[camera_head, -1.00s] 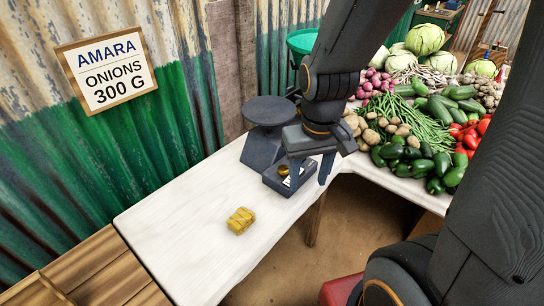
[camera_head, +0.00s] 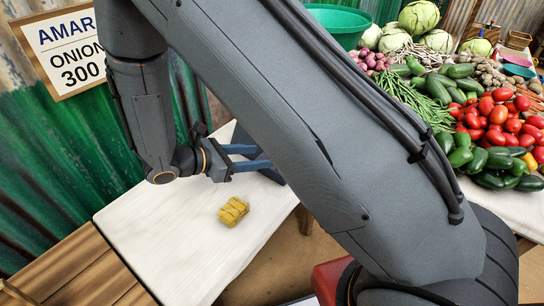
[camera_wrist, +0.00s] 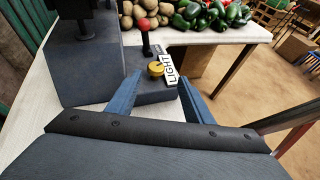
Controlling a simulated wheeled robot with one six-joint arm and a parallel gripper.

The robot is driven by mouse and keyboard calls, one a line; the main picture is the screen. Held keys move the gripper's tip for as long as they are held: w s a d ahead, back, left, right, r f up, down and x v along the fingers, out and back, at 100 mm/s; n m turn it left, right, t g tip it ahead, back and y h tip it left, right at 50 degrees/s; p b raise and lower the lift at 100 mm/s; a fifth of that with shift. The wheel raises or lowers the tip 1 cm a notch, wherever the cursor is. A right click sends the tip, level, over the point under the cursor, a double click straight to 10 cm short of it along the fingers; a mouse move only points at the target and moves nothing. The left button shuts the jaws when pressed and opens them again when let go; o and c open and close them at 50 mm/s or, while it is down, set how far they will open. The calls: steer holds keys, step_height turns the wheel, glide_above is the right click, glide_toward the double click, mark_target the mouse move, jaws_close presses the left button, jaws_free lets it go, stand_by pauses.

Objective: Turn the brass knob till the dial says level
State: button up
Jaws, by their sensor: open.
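The brass knob (camera_wrist: 155,69) sits on the low dark block of the balance (camera_wrist: 155,92) in the wrist view. A white label beside it, partly covered by the knob, reads LIGHT (camera_wrist: 170,73). My gripper (camera_wrist: 160,80) is open, with one blue finger left of the knob and one right of it. The fingers look apart from the knob; how far they are from it in depth I cannot tell. In the head view my gripper (camera_head: 263,157) points right, and my arm hides the knob and most of the balance.
A yellow bundle (camera_head: 233,211) lies on the white tabletop (camera_head: 175,250). A larger dark block (camera_wrist: 85,70) stands left of the knob. A thin dark post (camera_wrist: 146,40) rises behind it. Vegetables (camera_head: 490,125) fill the right side. A sign (camera_head: 68,50) hangs on the wall.

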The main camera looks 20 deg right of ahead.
steer(key=shift+t, duration=0.3)
steer(key=x, duration=0.2)
steer(key=p+x, duration=0.1)
steer(key=x, duration=0.4)
steer(key=shift+w+d+f+p, duration=0.1)
steer(key=shift+w+f+p, duration=0.05)
steer(key=shift+w+p, duration=0.2)
steer(key=c, duration=1)
